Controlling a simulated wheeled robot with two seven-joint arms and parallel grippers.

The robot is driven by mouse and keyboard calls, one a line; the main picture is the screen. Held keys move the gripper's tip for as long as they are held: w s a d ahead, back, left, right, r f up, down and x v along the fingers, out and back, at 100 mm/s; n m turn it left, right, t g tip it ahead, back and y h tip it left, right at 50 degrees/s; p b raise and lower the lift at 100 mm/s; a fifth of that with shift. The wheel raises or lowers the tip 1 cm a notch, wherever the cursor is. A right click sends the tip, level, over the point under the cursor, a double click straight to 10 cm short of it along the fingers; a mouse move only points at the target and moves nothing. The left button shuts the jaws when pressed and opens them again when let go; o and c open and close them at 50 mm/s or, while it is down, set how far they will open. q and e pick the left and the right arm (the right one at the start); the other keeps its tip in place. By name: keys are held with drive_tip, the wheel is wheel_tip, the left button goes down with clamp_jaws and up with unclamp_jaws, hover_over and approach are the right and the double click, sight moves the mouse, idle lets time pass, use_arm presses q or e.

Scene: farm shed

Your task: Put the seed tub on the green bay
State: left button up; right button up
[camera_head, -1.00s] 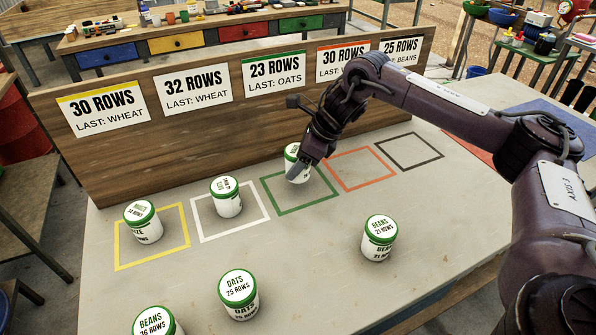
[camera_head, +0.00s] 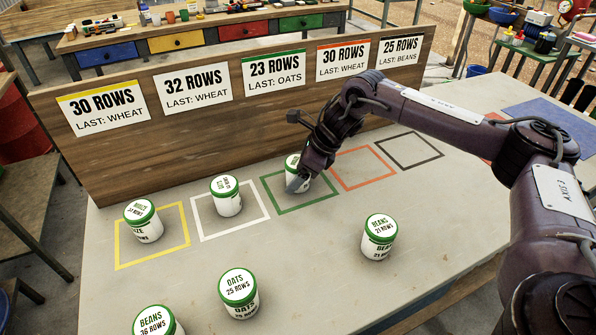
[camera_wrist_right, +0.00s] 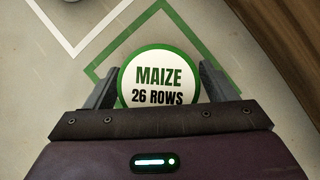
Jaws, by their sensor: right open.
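A white seed tub with a green rim, lid reading MAIZE 26 ROWS (camera_wrist_right: 160,76), stands at the green bay (camera_head: 284,211), partly hidden by my right gripper in the head view (camera_head: 292,168). Its base appears to be within the green outline, though the gripper hides part of it. My right gripper (camera_head: 303,180) is open. In the wrist view its fingers (camera_wrist_right: 157,88) stand on either side of the tub, with a narrow gap at each side. My left gripper is not in view.
Other tubs stand in the yellow bay (camera_head: 142,222) and the white bay (camera_head: 227,197). Beans (camera_head: 379,238), oats (camera_head: 240,294) and another beans tub (camera_head: 156,322) stand in front. The orange bay (camera_head: 375,186) and black bay (camera_head: 428,165) are empty. A wooden sign board (camera_head: 215,133) rises behind.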

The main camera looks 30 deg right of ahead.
drive_tip(key=shift+r, duration=0.3)
drive_tip(key=v, duration=1.1)
drive_tip(key=shift+s+d+r, duration=0.15)
drive_tip(key=shift+d+r, duration=0.05)
drive_tip(key=shift+r, duration=0.15)
drive_tip(key=shift+s+f, duration=0.1)
